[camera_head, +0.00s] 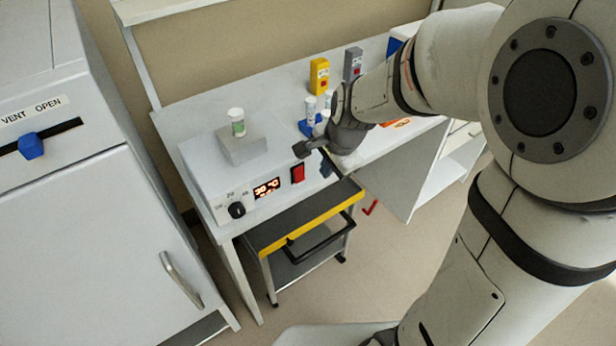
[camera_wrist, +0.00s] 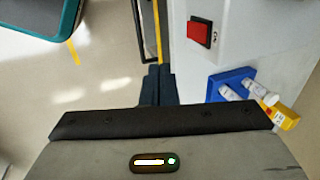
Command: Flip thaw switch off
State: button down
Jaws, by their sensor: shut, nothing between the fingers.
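A red rocker switch (camera_head: 298,173) sits on the front panel of a white control unit (camera_head: 262,172), right of a lit orange display (camera_head: 267,188) and a black knob (camera_head: 237,210). In the wrist view the red switch (camera_wrist: 200,32) shows at the upper right on the white panel. My gripper (camera_head: 324,172) is just right of the switch in the head view, apart from it. In the wrist view its dark fingertips (camera_wrist: 157,72) are together, with nothing between them, below and left of the switch. The switch's exact tilt is hard to tell.
A blue rack with white vials (camera_wrist: 232,85) and a yellow box (camera_wrist: 284,117) stand on the bench right of the fingers. A white-capped vial (camera_head: 237,122) stands on the unit's block. A yellow-edged cart (camera_head: 305,222) stands below. A cabinet (camera_head: 90,220) stands left.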

aim_at(299, 175)
jog(key=w+a+f, duration=0.1)
jog(key=w+f, duration=0.1)
jog(key=f, duration=0.1)
jog(key=w+a+f, duration=0.1)
jog(key=f, duration=0.2)
jog(key=w+a+f+p, duration=0.1)
jog(key=w+f, duration=0.1)
jog(key=f, duration=0.1)
jog(key=shift+w+a+f, duration=0.3)
jog(key=shift+a+f, duration=0.1)
jog(key=shift+f, duration=0.1)
